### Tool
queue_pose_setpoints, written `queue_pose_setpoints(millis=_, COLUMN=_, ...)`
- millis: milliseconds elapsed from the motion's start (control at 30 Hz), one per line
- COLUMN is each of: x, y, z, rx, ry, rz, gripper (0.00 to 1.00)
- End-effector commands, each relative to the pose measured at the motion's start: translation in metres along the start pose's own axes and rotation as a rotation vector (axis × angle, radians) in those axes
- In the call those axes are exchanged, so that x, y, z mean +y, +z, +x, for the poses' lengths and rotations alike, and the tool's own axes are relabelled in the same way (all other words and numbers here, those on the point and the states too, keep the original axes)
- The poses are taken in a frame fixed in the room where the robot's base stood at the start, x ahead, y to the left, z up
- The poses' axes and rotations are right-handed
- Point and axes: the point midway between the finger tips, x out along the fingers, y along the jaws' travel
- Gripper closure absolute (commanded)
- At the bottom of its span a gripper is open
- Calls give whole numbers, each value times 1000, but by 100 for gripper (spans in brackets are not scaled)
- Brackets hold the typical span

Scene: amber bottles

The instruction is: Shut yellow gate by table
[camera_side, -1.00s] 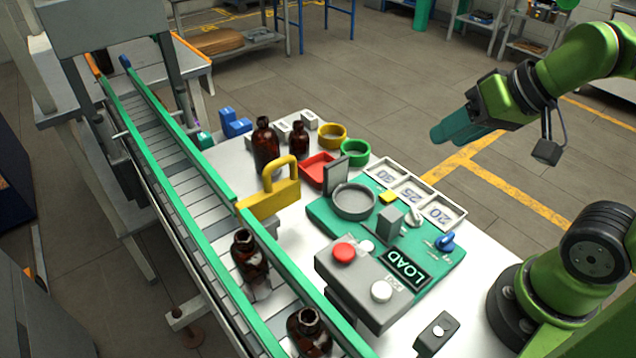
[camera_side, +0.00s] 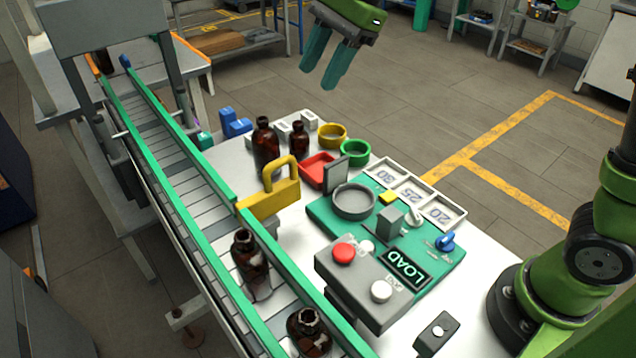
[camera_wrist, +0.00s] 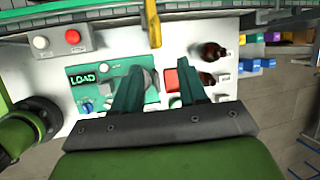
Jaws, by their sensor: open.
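The yellow gate (camera_side: 270,200) is a plate with a looped handle at the conveyor's right rail, on the table's (camera_side: 478,305) left edge. It stands beside the gap in the green rail. In the wrist view the yellow gate (camera_wrist: 153,24) is a narrow upright strip at the top middle, beyond my fingers. My gripper (camera_side: 333,72) is high above the far end of the table, apart from the gate. Its two teal fingers are spread and empty. In the wrist view my gripper (camera_wrist: 158,85) shows both fingers over the table.
Amber bottles stand on the conveyor (camera_side: 195,185), and two amber bottles (camera_side: 266,146) stand behind the gate. A red tray (camera_side: 318,168), yellow ring (camera_side: 332,135) and green ring (camera_side: 355,152) lie nearby. A green LOAD panel (camera_side: 440,262) and grey button box (camera_side: 365,290) fill the table's middle.

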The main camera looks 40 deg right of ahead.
Motion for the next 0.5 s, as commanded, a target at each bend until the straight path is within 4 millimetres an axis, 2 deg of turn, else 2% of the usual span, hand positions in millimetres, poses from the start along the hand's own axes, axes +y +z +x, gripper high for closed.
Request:
queue_pose_setpoints(millis=167, x=4, y=0, z=7, rx=-4, ry=16, rz=73, gripper=58)
queue_pose_setpoints(millis=267, x=4, y=0, z=20, rx=-3, ry=17, rz=72, gripper=58)
queue_pose_setpoints(millis=500, x=5, y=0, z=71, rx=-3, ry=19, rz=69, gripper=58)
